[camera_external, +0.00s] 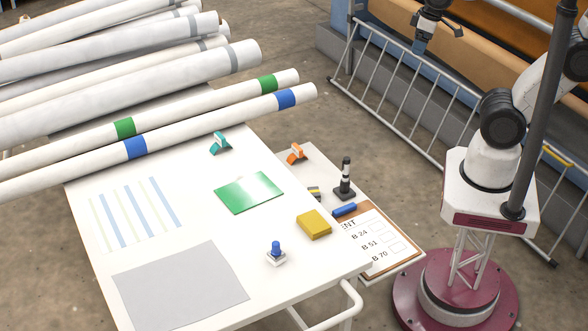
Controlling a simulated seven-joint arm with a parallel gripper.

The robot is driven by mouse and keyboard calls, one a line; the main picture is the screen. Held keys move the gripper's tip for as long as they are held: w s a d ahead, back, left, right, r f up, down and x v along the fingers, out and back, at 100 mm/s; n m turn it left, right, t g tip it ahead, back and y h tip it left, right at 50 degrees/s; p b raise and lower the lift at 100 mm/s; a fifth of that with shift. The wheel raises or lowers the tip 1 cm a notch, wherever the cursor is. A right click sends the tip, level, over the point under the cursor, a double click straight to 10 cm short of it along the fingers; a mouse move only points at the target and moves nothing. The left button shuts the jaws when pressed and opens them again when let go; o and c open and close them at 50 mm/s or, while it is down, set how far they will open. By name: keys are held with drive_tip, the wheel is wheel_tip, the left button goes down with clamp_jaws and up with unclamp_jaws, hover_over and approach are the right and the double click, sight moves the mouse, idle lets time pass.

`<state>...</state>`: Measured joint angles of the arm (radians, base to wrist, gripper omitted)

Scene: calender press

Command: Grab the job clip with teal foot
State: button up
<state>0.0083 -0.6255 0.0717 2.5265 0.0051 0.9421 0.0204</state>
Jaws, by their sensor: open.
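The job clip with teal foot (219,144) sits on the white table (200,185), near its back right edge, below the end of the roll with blue bands. It has a teal body and a white part. My gripper (436,27) is at the top of the view, high and to the right of the clip, well apart from it. Its jaws are open and nothing shows between them. A similar orange clip (296,153) stands to the right, on the lower side shelf (318,173).
Long white rolls (180,80) lie at the back left, close to the teal clip. A metal railing (400,107) runs behind.

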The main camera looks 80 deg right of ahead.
drive_tip(key=w+a+f+m+y, duration=0.3)
drive_tip(key=w+a+m, duration=0.1)
drive_tip(key=w, duration=0.6)
drive_tip(key=w+a+f+m+y, duration=0.3)
drive_tip(key=w+a+f+m, duration=0.1)
drive_tip(key=w, duration=0.7)
drive_tip(key=w+a+f+m+y, duration=0.3)
drive_tip(key=w+m+y, duration=0.1)
drive_tip(key=w, duration=0.6)
drive_tip(key=w+f+m+t+y, duration=0.1)
drive_tip(key=w+f+m+t, duration=0.2)
drive_tip(key=w+f+m, duration=0.65)
drive_tip(key=m+t, duration=0.3)
drive_tip(key=m, duration=0.1)
approach(227, 139)
drive_tip(key=w+f, duration=0.1)
drive_tip(key=w+d+f, duration=0.1)
drive_tip(key=shift+w+f+h, duration=0.15)
drive_tip(key=shift+f+h, duration=0.25)
drive_tip(key=shift+a, duration=0.1)
drive_tip(key=shift+x, duration=1.25)
drive_tip(key=shift+x, duration=2.55)
